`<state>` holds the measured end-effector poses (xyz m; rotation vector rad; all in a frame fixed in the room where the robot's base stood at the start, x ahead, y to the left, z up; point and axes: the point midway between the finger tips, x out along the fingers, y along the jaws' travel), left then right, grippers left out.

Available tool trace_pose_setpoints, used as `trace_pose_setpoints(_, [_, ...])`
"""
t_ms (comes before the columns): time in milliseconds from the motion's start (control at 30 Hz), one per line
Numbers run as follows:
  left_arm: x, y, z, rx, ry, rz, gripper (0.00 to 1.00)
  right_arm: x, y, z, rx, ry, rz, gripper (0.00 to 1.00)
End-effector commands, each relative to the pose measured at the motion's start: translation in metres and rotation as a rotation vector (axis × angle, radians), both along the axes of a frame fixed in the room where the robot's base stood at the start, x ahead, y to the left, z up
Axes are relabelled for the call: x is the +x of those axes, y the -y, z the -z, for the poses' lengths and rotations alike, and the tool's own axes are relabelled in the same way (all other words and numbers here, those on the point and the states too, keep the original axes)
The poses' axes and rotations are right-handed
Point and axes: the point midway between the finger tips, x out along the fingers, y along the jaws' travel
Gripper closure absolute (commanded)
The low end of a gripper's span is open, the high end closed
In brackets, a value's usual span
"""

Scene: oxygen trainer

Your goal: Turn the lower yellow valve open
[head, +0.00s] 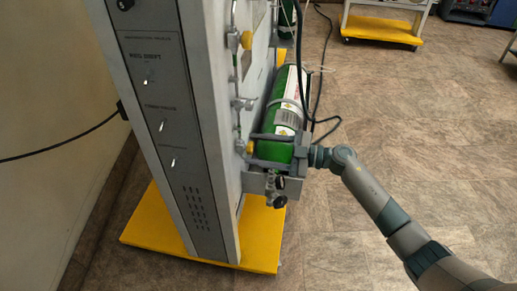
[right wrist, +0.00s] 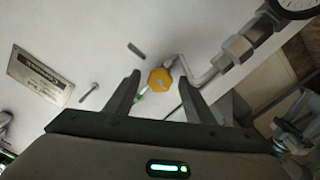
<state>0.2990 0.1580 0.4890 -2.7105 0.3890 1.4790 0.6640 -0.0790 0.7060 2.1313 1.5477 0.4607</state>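The lower yellow valve (head: 250,147) is a small knob on the side of the tall grey panel, beside the green cylinder. It shows in the right wrist view as a yellow knob (right wrist: 160,79) on a pale panel. My right gripper (head: 252,149) reaches across the front of the cylinder toward this knob. In the right wrist view its fingers (right wrist: 159,72) are open, with the knob appearing between the tips. I cannot tell whether the tips reach past the knob or touch it. My left gripper is not in view.
An upper yellow valve (head: 247,40) sits higher on the panel. The green cylinder (head: 275,148) stands close to my right gripper, with black hoses (head: 318,95) nearby. In the right wrist view, a metal pipe (right wrist: 205,76) and gauge (right wrist: 297,6) lie right of the knob.

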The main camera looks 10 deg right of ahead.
Motion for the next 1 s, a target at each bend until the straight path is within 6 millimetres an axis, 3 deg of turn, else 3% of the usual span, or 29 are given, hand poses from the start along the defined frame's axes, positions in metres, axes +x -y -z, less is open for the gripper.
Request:
trace_pose_setpoints(267, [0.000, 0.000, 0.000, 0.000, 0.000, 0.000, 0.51, -0.001, 0.005, 0.000, -0.001, 0.001, 0.001, 0.51])
trace_pose_setpoints(467, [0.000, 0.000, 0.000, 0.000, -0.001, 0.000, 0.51, -0.007, 0.025, 0.000, -0.002, 0.000, 0.002, 0.51])
trace_pose_setpoints(1000, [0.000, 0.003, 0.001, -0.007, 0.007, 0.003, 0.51, -0.040, 0.124, 0.002, -0.003, -0.002, 0.002, 0.51])
